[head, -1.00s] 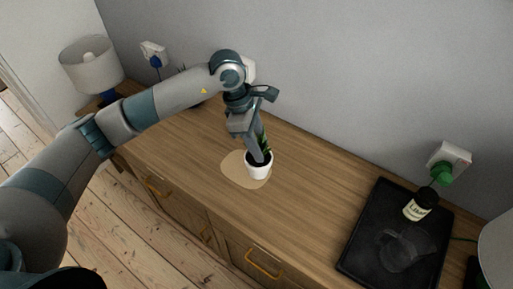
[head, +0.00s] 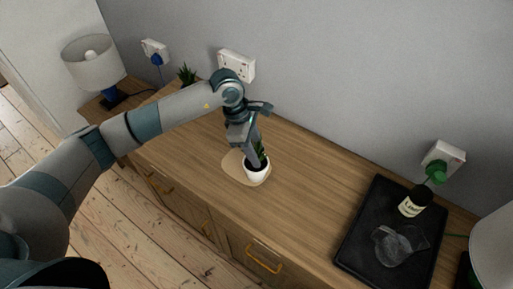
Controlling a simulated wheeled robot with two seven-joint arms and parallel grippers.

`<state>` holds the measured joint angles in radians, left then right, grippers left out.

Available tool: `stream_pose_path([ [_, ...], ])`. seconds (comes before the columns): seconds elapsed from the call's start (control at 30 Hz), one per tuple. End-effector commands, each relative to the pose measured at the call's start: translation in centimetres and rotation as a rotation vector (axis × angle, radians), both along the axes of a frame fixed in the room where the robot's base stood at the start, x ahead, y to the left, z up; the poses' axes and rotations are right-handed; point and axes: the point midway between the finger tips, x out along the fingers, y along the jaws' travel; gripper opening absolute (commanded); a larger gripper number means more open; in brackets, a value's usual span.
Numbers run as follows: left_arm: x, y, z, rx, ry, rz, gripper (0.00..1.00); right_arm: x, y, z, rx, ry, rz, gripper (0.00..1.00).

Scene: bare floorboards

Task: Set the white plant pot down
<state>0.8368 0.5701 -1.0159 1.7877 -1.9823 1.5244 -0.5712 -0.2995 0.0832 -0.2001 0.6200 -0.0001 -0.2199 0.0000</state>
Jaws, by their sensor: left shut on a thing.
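The white plant pot (head: 257,175) holds dark soil and a green plant. It is on or just above a pale round mat (head: 233,165) on the wooden sideboard; I cannot tell whether it touches. My left gripper (head: 254,160) points down at the pot from above and is shut on it at the near-left rim side. The gripper and wrist hide part of the plant. My right gripper is not in view.
A black tray (head: 353,255) with a dark bottle (head: 411,204) and a clear glass item (head: 396,247) lies to the right. A lamp (head: 95,65) stands at the far left. A small plant (head: 187,75) stands behind my arm. Sideboard (head: 307,190) between mat and tray is clear.

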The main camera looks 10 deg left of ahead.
Motion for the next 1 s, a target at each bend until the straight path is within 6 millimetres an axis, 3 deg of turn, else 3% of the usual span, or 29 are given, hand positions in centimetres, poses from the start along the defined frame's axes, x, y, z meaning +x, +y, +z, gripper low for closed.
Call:
stream_pose_path([
  [0.37, 0.08, -0.05, -0.29, -0.002, -0.002, 0.000, 0.00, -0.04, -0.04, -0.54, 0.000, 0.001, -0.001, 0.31],
  [0.4, 0.04, -0.03, -0.24, -0.001, -0.001, 0.000, 0.44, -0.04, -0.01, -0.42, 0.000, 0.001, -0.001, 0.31],
  [0.47, 0.03, -0.02, -0.21, -0.001, -0.001, 0.000, 0.56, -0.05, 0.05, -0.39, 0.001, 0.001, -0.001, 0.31],
  [0.93, 0.04, -0.03, 0.24, -0.001, -0.001, 0.000, 0.56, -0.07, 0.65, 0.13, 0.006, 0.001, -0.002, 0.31],
  [1.0, 0.16, 0.17, 0.52, -0.002, -0.004, 0.001, 0.56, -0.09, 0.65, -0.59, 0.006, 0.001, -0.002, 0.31],
])
